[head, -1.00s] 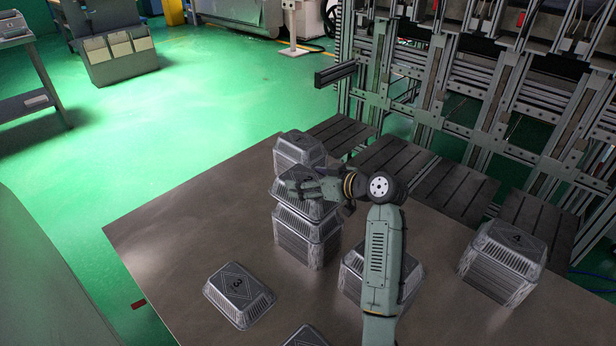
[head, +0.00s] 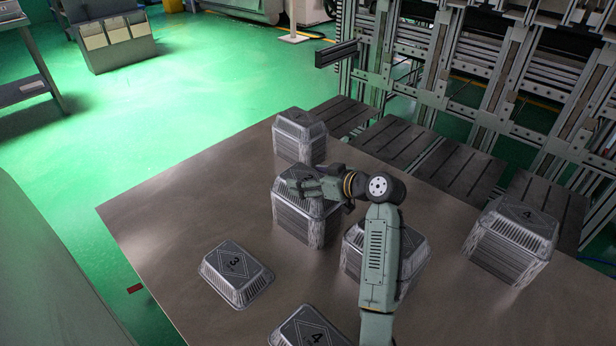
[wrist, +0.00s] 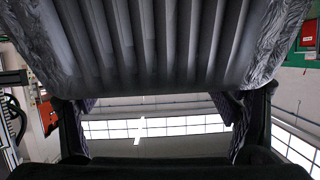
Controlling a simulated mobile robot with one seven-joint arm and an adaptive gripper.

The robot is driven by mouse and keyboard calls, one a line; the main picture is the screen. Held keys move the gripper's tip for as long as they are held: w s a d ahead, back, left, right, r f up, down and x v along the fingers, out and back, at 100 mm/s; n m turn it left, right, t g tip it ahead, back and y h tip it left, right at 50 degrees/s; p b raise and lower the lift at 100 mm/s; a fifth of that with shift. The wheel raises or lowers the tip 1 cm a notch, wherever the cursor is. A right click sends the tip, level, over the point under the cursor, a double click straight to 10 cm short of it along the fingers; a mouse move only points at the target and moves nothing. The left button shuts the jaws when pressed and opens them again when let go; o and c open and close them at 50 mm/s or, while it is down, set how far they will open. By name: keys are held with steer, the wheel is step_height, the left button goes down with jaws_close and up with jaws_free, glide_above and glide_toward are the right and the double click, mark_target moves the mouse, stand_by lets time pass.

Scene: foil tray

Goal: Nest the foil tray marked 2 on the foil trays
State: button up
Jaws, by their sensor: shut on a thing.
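A foil tray (head: 289,174), upside down with ribbed sides, sits at the top of a tall stack of foil trays (head: 304,228) near the table's middle. My gripper (head: 298,188) is shut on this tray and lies across its top, hiding any number there. No clear gap shows between the held tray and the stack, though I cannot tell if it is fully seated. In the wrist view the tray's ribbed foil wall (wrist: 170,45) fills the upper part, close to my gripper's fingers.
Other stacks stand behind (head: 300,140), beside my arm (head: 352,258) and at right, topped by a tray marked 4 (head: 522,222). Single trays marked 3 (head: 236,272) and 4 (head: 310,330) lie in front. The table's left side is bare.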

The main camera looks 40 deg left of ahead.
steer(key=o, duration=0.9)
steer(key=shift+o, duration=0.2)
step_height(320, 180, up, 10)
stand_by(0.7)
